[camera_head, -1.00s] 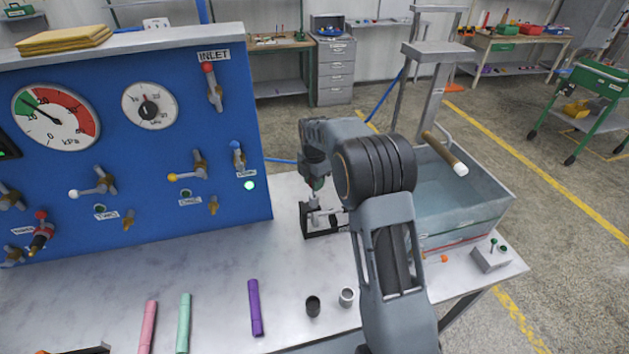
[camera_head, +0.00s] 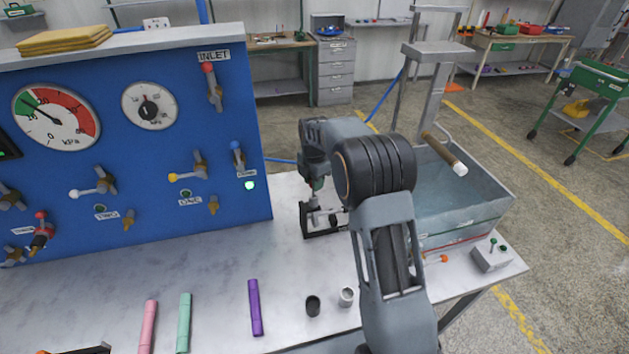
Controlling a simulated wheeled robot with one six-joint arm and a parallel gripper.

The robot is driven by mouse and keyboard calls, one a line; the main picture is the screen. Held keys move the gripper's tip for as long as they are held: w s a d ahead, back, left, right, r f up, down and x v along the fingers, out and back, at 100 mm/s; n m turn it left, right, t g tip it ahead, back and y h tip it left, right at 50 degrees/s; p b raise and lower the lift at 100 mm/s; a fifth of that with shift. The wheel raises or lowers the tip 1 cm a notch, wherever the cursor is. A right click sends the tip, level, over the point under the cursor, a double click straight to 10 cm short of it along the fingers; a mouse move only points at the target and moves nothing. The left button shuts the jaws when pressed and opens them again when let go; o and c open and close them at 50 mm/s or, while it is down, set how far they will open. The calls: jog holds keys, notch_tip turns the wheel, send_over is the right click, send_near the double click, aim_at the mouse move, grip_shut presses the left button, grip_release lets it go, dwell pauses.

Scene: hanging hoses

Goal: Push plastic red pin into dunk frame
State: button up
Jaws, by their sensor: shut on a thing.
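The dunk frame (camera_head: 436,70) is a tall grey frame over the water tank, with a brown, white-tipped rod (camera_head: 446,155) hanging above the water. A small orange-red pin head (camera_head: 443,259) shows low at the tank's front, partly behind my arm; I take it for the red pin, and cannot tell how it is seated.
The blue panel (camera_head: 225,130) with gauges and valves stands left of my arm. Pink (camera_head: 148,325), green (camera_head: 184,322) and purple (camera_head: 255,307) sticks, a black cup (camera_head: 313,306), a grey cup (camera_head: 346,297) and a grey block with green pins (camera_head: 491,258) lie on the bench.

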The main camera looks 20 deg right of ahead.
aim_at(314, 195)
jog(key=shift+f+b, duration=1.1)
jog(key=shift+f, duration=0.55)
jog(key=o, duration=1)
jog(key=shift+o, duration=0.2)
notch_tip(314, 195, up, 14)
jog(key=b, duration=0.1)
